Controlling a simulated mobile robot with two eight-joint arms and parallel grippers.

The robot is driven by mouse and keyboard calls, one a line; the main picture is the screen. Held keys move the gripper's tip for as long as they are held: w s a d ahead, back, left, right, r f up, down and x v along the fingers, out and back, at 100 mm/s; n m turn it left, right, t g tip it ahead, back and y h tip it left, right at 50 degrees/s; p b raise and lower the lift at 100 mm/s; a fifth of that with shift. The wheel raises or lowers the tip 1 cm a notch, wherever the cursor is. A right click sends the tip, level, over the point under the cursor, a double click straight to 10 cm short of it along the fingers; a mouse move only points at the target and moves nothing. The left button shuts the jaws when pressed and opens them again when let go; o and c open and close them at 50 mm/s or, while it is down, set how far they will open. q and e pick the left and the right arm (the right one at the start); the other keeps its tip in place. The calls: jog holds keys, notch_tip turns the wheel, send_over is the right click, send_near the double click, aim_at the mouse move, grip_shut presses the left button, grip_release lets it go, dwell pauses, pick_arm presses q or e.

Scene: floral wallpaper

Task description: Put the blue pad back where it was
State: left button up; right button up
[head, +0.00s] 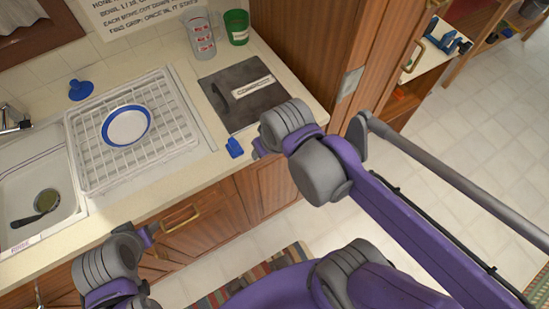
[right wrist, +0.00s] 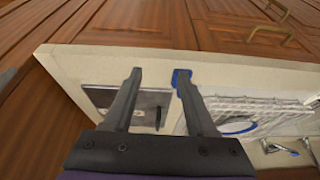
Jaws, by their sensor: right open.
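The small blue pad (head: 234,148) lies on the counter near its front edge, between the dish rack and the dark board. In the right wrist view the blue pad (right wrist: 181,74) shows just behind the tip of the right-hand finger, which partly covers it. My right gripper (right wrist: 158,77) is open, with nothing between its fingers; I cannot tell whether a finger touches the pad. In the head view its wrist is just right of the pad. My left gripper (head: 150,233) is at the lower left, in front of the cabinet, its fingers not clearly seen.
The white dish rack (head: 177,112) holds a blue-rimmed plate (head: 127,126). A dark labelled board (head: 228,98), a clear jug (head: 202,40) and a green cup (head: 236,27) are on the counter. A blue knobbed item (head: 81,89) stands behind the rack. The sink (head: 62,180) is at left.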

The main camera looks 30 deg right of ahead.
jog(key=shift+t, duration=0.8)
jog(key=s+f, duration=0.1)
jog(key=s+d+f, duration=0.1)
jog(key=s+f, duration=0.1)
jog(key=shift+d+f, duration=0.2)
jog(key=shift+f, duration=0.1)
jog(key=shift+c, duration=0.2)
